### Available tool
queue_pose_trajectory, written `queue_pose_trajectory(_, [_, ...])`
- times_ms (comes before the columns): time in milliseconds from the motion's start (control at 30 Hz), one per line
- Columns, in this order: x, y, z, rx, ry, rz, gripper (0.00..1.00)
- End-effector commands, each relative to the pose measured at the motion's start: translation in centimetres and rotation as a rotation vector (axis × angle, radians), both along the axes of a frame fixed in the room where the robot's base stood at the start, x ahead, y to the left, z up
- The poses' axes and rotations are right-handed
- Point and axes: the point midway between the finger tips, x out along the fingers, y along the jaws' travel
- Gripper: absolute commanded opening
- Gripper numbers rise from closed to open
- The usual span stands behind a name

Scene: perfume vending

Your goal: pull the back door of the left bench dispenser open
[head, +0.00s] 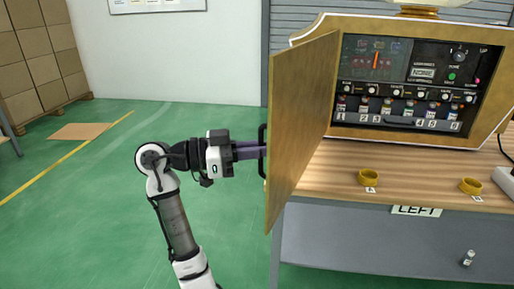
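The left bench dispenser (410,85) stands on the bench at the right of the head view. Its back door (300,125) is swung wide open towards me, hinged at the left side, and the inside panel with knobs and numbered slots shows. A dark handle (262,150) sits on the door's outer left face. My gripper (256,151) reaches it from the left, with its purple fingers at the handle. The fingertips are partly hidden by the handle and door edge, so I cannot tell whether they are closed on it.
Stacked boxes (35,60) stand at the far left, with a flat cardboard sheet (80,131) nearby.

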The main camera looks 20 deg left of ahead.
Motion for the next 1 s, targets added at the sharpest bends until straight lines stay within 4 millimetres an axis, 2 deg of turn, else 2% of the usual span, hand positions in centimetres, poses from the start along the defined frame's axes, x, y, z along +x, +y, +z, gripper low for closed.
queue_pose_trajectory(33, [0.7, -0.3, -0.8, 0.003, 0.021, -0.001, 0.00])
queue_pose_trajectory(333, [0.7, -0.3, -0.8, 0.003, 0.021, -0.001, 0.00])
queue_pose_trajectory(367, [0.7, -0.3, -0.8, 0.003, 0.021, -0.001, 0.12])
queue_pose_trajectory(533, [0.5, -0.2, -0.7, 0.003, 0.018, 0.000, 0.33])
queue_pose_trajectory(833, [0.3, 0.1, -0.4, 0.002, 0.011, 0.004, 0.33])
queue_pose_trajectory(1000, [-0.6, 2.0, -0.4, 0.001, 0.011, 0.007, 0.33])
